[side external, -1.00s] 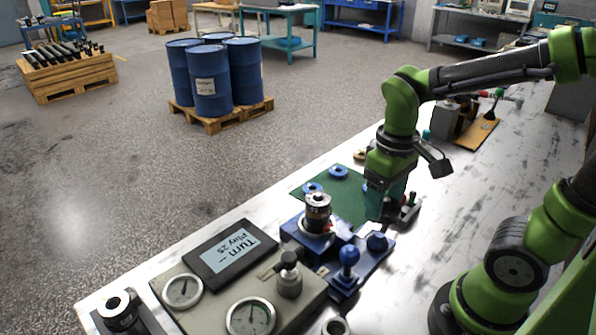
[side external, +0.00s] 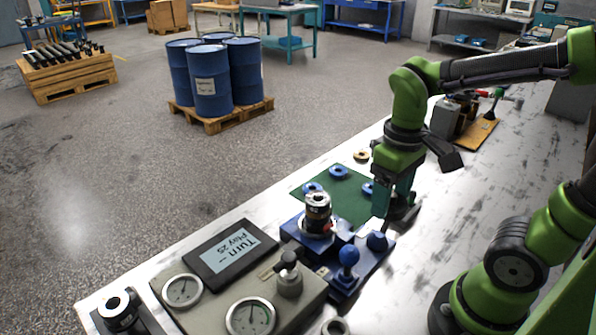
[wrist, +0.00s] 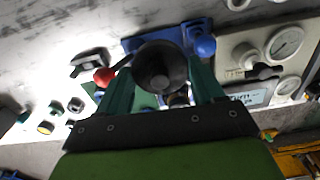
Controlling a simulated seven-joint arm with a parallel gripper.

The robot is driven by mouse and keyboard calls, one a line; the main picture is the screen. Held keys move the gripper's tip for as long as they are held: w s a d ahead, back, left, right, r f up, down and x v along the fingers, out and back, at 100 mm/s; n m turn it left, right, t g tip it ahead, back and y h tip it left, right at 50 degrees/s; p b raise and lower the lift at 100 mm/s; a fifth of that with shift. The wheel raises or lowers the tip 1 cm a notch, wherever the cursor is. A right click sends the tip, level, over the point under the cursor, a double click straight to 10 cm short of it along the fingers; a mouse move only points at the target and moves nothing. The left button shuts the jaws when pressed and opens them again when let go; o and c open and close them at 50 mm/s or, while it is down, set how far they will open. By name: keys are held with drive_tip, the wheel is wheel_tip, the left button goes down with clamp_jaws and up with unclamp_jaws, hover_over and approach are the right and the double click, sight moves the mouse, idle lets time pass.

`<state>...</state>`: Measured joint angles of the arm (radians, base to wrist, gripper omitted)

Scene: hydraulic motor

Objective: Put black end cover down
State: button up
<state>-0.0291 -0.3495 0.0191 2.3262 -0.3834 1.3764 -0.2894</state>
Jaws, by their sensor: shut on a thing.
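My gripper (wrist: 162,82) is shut on the black end cover (wrist: 160,62), a dark round part between the two teal fingers in the wrist view. In the side view my gripper (side external: 393,208) points down, low over the bench beside the right edge of the green mat (side external: 345,202). The cover cannot be made out clearly there, and I cannot tell whether it touches the surface below. The motor body (side external: 317,212) stands upright on the blue fixture (side external: 343,238), left of my gripper.
Blue rings (side external: 338,172) lie on the mat. A blue ball-topped handle (side external: 348,257) rises near the fixture. A grey gauge panel (side external: 215,305) with a display (side external: 232,252) stands at the front left. A red ball knob (wrist: 104,77) is close to my fingers.

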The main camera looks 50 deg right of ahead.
sight(347, 212)
drive_tip(key=shift+r, duration=0.1)
drive_tip(key=shift+d+f, duration=0.2)
drive_tip(key=w+d+f+m, duration=0.1)
drive_tip(key=w+d+f, duration=0.3)
drive_tip(key=w+d, duration=0.3)
drive_tip(key=w+d+f+m, duration=0.1)
drive_tip(key=w+d+f, duration=0.3)
drive_tip(key=w, duration=0.5)
wheel_tip(347, 212, down, 10)
drive_tip(key=shift+d+r, duration=0.1)
drive_tip(key=shift+r, duration=0.05)
drive_tip(key=o, duration=1.3)
